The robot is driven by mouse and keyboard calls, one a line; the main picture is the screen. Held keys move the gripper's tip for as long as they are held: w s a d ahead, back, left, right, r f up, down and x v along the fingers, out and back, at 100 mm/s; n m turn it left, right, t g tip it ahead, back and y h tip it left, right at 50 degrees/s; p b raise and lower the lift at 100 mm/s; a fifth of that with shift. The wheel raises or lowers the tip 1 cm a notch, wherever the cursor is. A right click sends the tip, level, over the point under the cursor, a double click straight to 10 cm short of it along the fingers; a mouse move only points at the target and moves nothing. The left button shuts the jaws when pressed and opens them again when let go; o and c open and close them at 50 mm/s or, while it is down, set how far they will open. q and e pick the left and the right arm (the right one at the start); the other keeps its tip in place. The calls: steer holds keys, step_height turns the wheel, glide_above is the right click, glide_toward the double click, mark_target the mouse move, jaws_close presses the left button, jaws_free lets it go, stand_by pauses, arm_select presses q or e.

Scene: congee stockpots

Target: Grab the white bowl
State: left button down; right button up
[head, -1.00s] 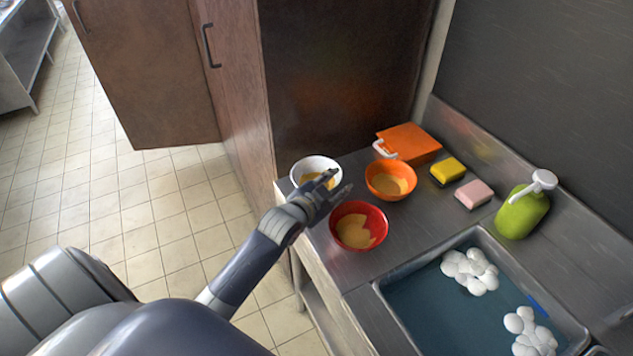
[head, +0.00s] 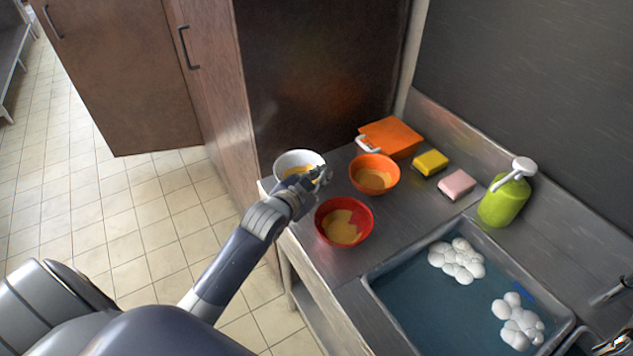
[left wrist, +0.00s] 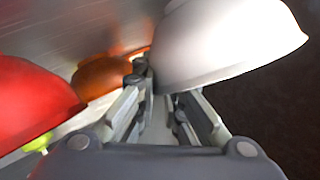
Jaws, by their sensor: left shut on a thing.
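The white bowl (head: 291,160), with yellowish stuff inside, is at the left back corner of the steel counter (head: 345,265). My left gripper (head: 318,177) is at its near right side and is shut on its wall. In the left wrist view, the white bowl (left wrist: 225,45) looms large at the top, over the fingertips of my left gripper (left wrist: 160,92). My gripper hides part of the bowl's near side in the head view. I cannot tell whether the bowl is off the counter.
A red bowl (head: 355,222) stands close in front of my gripper, an orange bowl (head: 374,165) to its right. A water-filled sink (head: 410,310) is at lower right.

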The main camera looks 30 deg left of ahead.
arm_select(q)
steer(key=shift+s+a+r+b, duration=0.15)
steer(key=shift+a+r+b, duration=0.1)
steer(key=shift+r, duration=0.2)
steer(key=shift+s+a+r+b, duration=0.15)
steer(key=shift+a+r, duration=0.05)
steer(key=shift+r, duration=0.25)
steer(key=s+a+r+b, duration=0.1)
steer(key=s+a+b, duration=0.2)
steer(key=s+a, duration=0.6)
steer(key=shift+a+r, duration=0.4)
steer(key=shift+a, duration=1.1)
